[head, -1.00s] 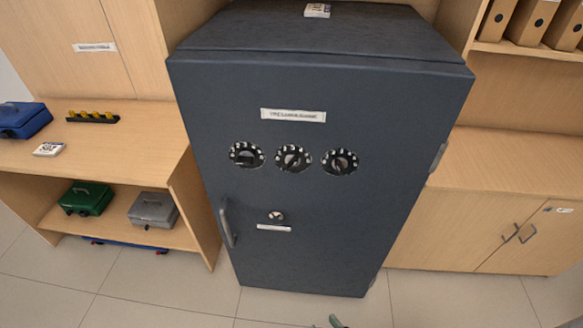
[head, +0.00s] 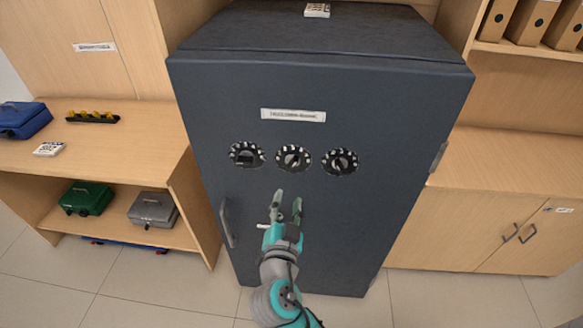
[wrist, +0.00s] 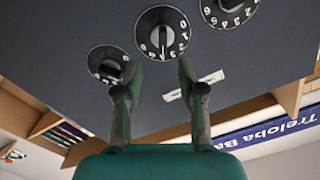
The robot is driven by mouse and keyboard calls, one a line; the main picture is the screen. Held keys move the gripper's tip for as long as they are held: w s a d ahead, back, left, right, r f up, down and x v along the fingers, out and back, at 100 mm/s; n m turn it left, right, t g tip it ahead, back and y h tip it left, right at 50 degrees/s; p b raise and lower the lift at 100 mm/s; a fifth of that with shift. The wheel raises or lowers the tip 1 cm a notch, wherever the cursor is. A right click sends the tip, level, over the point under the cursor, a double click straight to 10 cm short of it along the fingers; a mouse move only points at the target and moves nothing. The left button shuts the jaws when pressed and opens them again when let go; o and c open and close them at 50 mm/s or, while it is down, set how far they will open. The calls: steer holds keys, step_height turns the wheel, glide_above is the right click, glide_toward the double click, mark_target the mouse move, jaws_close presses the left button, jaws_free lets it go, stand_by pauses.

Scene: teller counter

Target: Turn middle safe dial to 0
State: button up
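The dark blue safe (head: 330,90) stands upright with three round black dials in a row on its door. The middle dial (head: 293,158) has white marks around its rim and a grip bar in its centre. In the wrist view the middle dial (wrist: 163,33) shows 0, 1 and 2 on its right side; its pale pointer line seems to face the picture's bottom, and the exact number is unclear. My gripper (head: 287,198) is open and empty, just below the middle dial in the head view. Its fingers (wrist: 160,72) are spread apart, and neither visibly touches the dial.
The left dial (head: 246,154) and right dial (head: 340,162) sit close on either side. A door handle (head: 228,222) sticks out at the lower left. A wooden shelf (head: 120,150) with cash boxes stands left, a wooden cabinet (head: 470,220) right.

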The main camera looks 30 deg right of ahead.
mark_target(292, 167)
steer(key=shift+m, duration=0.3)
steer(key=x, duration=0.7)
steer(key=r+x, duration=0.1)
steer(key=x, duration=0.3)
steer(key=shift+w, duration=0.1)
jaws_close()
